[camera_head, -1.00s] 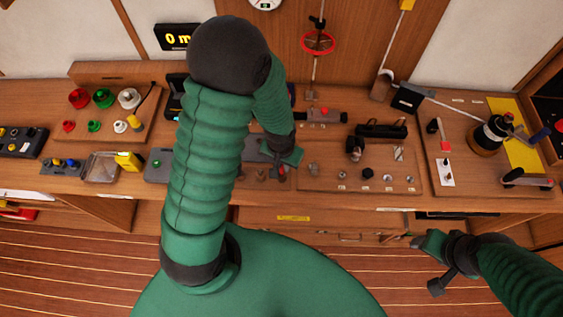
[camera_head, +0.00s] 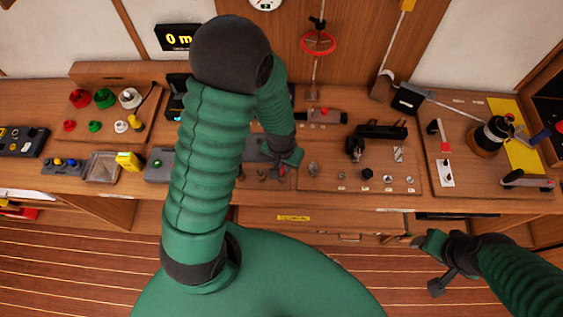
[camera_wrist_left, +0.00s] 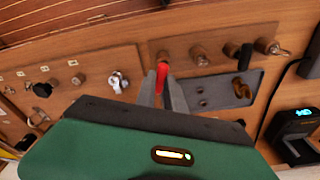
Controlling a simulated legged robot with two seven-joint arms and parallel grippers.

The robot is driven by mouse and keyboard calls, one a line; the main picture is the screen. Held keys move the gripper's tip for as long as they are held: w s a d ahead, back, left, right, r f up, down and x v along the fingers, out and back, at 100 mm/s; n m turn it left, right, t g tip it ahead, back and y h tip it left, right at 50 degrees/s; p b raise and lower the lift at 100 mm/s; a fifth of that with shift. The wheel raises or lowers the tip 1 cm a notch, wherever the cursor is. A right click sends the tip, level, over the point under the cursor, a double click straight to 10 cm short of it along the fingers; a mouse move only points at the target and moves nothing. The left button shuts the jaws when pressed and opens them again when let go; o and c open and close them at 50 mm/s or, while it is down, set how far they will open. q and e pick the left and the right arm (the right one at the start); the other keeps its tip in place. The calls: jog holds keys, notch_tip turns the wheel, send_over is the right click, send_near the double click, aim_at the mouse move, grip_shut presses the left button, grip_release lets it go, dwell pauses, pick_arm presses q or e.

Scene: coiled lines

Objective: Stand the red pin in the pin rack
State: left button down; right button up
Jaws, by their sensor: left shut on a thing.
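The red pin (camera_wrist_left: 162,74) is held between the two grey fingers of my left gripper (camera_wrist_left: 163,90) in the left wrist view. A little of its red (camera_head: 282,168) also shows at the left gripper (camera_head: 284,164) in the head view. The pin rack appears to be the wooden strip (camera_wrist_left: 182,45) with a row of round wooden holders. The red pin's far end overlaps the leftmost holder (camera_wrist_left: 164,58); I cannot tell whether it is inside or above. My right gripper (camera_head: 437,264) hangs in front of the bench, away from the rack; its opening is unclear.
A wooden board (camera_wrist_left: 60,84) with small knobs and fittings is on the other side. A black device (camera_wrist_left: 298,128) with a lit display stands at the right.

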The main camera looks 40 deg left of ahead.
pick_arm(q)
jog(key=shift+a+f, duration=0.1)
jog(key=shift+a, duration=0.1)
pick_arm(e)
jog(key=shift+a, duration=0.4)
pick_arm(q)
jog(key=shift+d+f+b, duration=0.1)
jog(key=shift+f+b, duration=0.25)
jog(key=shift+d+r, duration=0.1)
pick_arm(e)
jog(key=shift+d+f, duration=0.1)
jog(key=shift+d, duration=0.05)
pick_arm(q)
jog(key=shift+a+r+p, duration=0.1)
jog(key=shift+a+p, duration=0.2)
jog(key=shift+p, duration=0.15)
pick_arm(e)
jog(key=shift+r, duration=0.2)
pick_arm(q)
jog(key=shift+s, duration=0.1)
pick_arm(e)
jog(key=shift+r, duration=0.15)
pick_arm(q)
jog(key=shift+f+b, duration=1.25)
jog(key=shift+f, duration=0.5)
pick_arm(e)
jog(key=shift+s+x, duration=0.15)
jog(key=shift+x, duration=0.5)
jog(key=shift+s+x, duration=0.15)
jog(key=shift+x, duration=0.5)
